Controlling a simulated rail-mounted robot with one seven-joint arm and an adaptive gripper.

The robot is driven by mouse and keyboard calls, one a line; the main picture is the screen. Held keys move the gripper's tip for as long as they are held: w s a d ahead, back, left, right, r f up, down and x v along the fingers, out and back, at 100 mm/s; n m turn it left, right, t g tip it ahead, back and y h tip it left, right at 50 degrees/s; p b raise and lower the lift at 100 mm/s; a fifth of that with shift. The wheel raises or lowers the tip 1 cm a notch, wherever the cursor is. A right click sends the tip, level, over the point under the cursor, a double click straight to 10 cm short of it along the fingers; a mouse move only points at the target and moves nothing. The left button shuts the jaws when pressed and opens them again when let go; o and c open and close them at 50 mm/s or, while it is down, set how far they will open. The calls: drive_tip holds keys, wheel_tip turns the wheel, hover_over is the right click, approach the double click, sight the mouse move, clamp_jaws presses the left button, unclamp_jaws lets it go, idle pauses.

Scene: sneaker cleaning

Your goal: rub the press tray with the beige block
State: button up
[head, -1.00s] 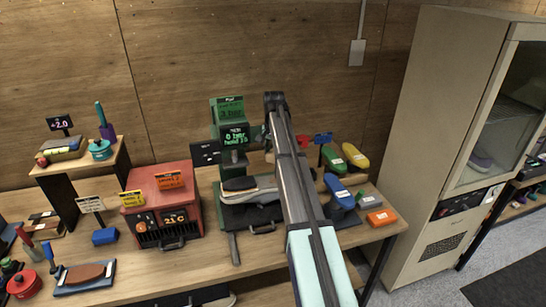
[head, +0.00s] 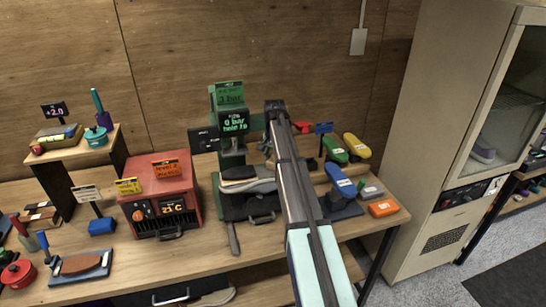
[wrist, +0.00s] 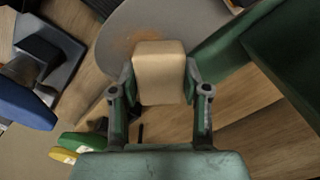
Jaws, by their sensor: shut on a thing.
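My gripper (wrist: 160,82) is shut on the beige block (wrist: 160,65), with one finger on each side of it. The block lies over a grey rounded plate (wrist: 188,22), which I take to be the press tray. A brown smear shows on the plate beside the block. I cannot tell whether block and plate touch. In the head view, the green press (head: 229,155) stands near the middle of the table, with the grey plate (head: 263,187) low at its front. My arm hides the gripper and block there.
The green press column (wrist: 240,45) is close on the right in the wrist view. A blue brush (head: 341,183), green brush (head: 335,150), yellow brush (head: 357,146) and orange box (head: 382,208) are to the right. A red heater box (head: 160,200) stands left.

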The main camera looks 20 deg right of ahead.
drive_tip(key=s, duration=0.4)
drive_tip(key=s+a, duration=0.1)
drive_tip(key=s, duration=0.1)
drive_tip(key=shift+s+f+b, duration=0.1)
drive_tip(key=shift+s+b, duration=0.1)
drive_tip(key=shift+b, duration=0.1)
drive_tip(key=w, duration=0.4)
drive_tip(key=w+d, duration=0.1)
drive_tip(key=w, duration=0.2)
drive_tip(key=shift+w, duration=0.1)
drive_tip(key=shift+w+r+p, duration=0.15)
drive_tip(key=shift+r+p, duration=0.15)
drive_tip(key=shift+p, duration=0.1)
wheel_tip(320, 180, up, 4)
drive_tip(key=shift+f+p, duration=0.25)
drive_tip(key=shift+p, duration=0.4)
drive_tip(key=shift+r+p, duration=1.1)
drive_tip(key=shift+r, duration=1.05)
